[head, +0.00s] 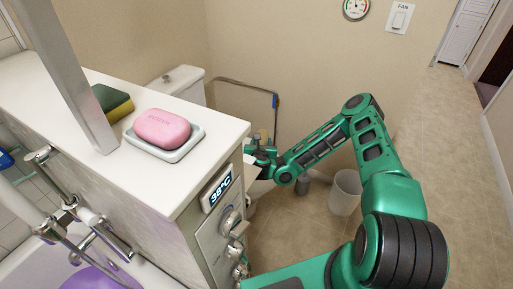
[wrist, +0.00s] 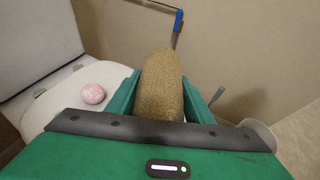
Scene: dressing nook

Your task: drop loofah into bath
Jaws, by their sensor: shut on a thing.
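The loofah (wrist: 160,85) is a tan, rough-textured cylinder in the wrist view. It stands between the two green fingers of my gripper (wrist: 160,100), which is shut on it. In the head view my gripper (head: 262,152) is low beyond the right end of the white counter, near the back wall, and the loofah is mostly hidden there. The bath (head: 50,262) is at the lower left of the head view, white with something purple inside. Only part of it shows, and the counter stands between it and my gripper.
A pink soap (head: 162,128) in a dish and a green-yellow sponge (head: 112,103) sit on the counter (head: 60,105), beside a grey post (head: 72,70). A pink speckled ball (wrist: 93,94) lies on a white lid (wrist: 62,100). A white bin (head: 345,192) stands on the floor; floor at right is clear.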

